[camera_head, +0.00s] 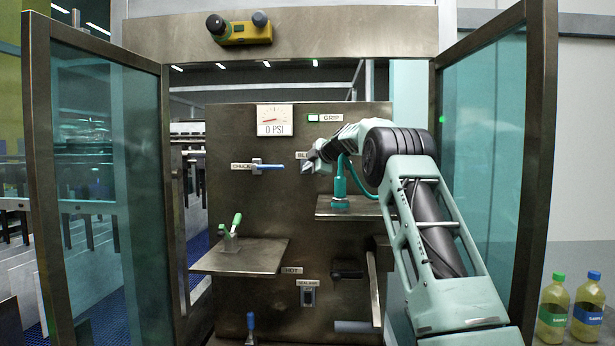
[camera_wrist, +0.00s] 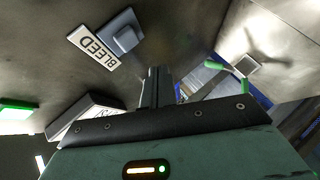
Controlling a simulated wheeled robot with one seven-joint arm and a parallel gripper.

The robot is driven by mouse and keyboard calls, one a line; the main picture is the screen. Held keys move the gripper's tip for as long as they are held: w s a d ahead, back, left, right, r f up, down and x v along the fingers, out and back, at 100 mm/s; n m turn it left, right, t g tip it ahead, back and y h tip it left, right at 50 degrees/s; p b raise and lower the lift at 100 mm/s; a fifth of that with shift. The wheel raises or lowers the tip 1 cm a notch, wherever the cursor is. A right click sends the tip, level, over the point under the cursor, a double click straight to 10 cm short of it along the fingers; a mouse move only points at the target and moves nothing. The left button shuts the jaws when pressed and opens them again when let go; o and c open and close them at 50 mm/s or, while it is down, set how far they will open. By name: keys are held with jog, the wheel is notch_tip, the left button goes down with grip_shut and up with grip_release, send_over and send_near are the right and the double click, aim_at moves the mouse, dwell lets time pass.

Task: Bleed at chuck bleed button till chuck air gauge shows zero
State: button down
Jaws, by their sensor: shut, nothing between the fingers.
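The chuck air gauge (camera_head: 274,115) is a white dial on the upper panel. Its readout says 0 PSI, and its red needle points left. In the wrist view the bleed button (camera_wrist: 125,36) is a grey-blue square block beside the BLEED label (camera_wrist: 95,47). In the head view my gripper covers the button and part of its label. My gripper (camera_head: 308,166) is shut and empty, close to the panel. In the wrist view its fingertips (camera_wrist: 156,72) are below and right of the button and look apart from it.
A blue CHUCK lever (camera_head: 268,166) is left of my gripper. A green GRIP lamp (camera_head: 313,118) is lit above. A shelf with a teal fitting (camera_head: 340,203) sits below right, and a shelf (camera_head: 262,258) with a green-handled clamp (camera_head: 232,232) lower left. Glass doors (camera_head: 100,160) stand open.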

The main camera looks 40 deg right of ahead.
jog(key=shift+s+a+b, duration=0.4)
jog(key=shift+a+b, duration=0.1)
jog(key=shift+b, duration=0.05)
